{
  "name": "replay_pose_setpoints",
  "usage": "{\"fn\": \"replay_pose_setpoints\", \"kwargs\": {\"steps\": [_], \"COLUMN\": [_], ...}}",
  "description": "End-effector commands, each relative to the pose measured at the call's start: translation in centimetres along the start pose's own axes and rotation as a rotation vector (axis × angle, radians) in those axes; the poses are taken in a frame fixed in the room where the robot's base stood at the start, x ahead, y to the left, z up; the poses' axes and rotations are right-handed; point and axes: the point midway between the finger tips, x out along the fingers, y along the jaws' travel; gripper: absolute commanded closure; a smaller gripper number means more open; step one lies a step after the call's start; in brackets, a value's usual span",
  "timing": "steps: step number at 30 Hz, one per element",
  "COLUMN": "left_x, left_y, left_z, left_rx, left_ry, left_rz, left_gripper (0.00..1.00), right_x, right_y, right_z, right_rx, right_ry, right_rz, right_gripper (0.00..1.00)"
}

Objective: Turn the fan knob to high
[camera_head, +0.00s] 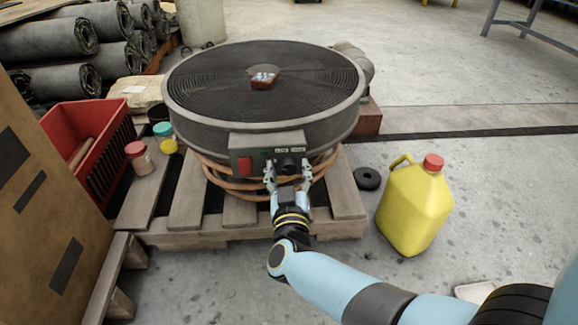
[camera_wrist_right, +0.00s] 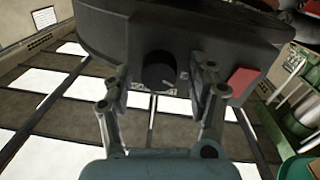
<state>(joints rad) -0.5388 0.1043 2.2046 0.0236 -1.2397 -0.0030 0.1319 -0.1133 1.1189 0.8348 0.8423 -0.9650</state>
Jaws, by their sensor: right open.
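The large round fan (camera_head: 190,118) lies flat on a wooden pallet, its dark grille facing up. A grey control box (camera_head: 243,139) on its near side carries a red switch (camera_head: 244,164) and a dark round knob (camera_head: 289,163). My right gripper (camera_head: 288,171) is open in front of the box, with one finger to each side of the knob. In the right wrist view the knob (camera_wrist_right: 157,70) shows between the open fingertips (camera_wrist_right: 158,84), with gaps beside it. Its pointer setting is too small to read. My left gripper is out of view.
A yellow jug (camera_head: 412,212) with a red cap stands right of the pallet (camera_head: 187,195), near a black ring (camera_head: 367,179). A red crate (camera_head: 92,125), small jars (camera_head: 139,157) and a cardboard box (camera_head: 45,220) are on the left. An orange hose coils under the fan.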

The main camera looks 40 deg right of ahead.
Motion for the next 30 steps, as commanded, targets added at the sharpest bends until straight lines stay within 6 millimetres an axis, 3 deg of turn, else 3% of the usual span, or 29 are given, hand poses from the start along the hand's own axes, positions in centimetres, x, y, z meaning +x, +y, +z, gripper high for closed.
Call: {"fn": "replay_pose_setpoints", "kwargs": {"steps": [6, 19, 30], "left_x": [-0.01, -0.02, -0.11], "left_y": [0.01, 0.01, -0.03], "left_z": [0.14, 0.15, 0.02], "left_rx": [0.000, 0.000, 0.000], "left_ry": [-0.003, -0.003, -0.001], "left_rz": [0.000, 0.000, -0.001], "left_gripper": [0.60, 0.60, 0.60], "right_x": [0.01, -0.01, -0.02], "right_y": [0.00, 0.01, 0.02], "right_z": [-0.02, 0.01, -0.02], "right_rx": [0.000, -0.001, 0.066], "right_ry": [0.000, 0.000, -0.004], "right_rz": [0.000, 0.000, -0.001], "right_gripper": [0.42, 0.97, 0.97]}}
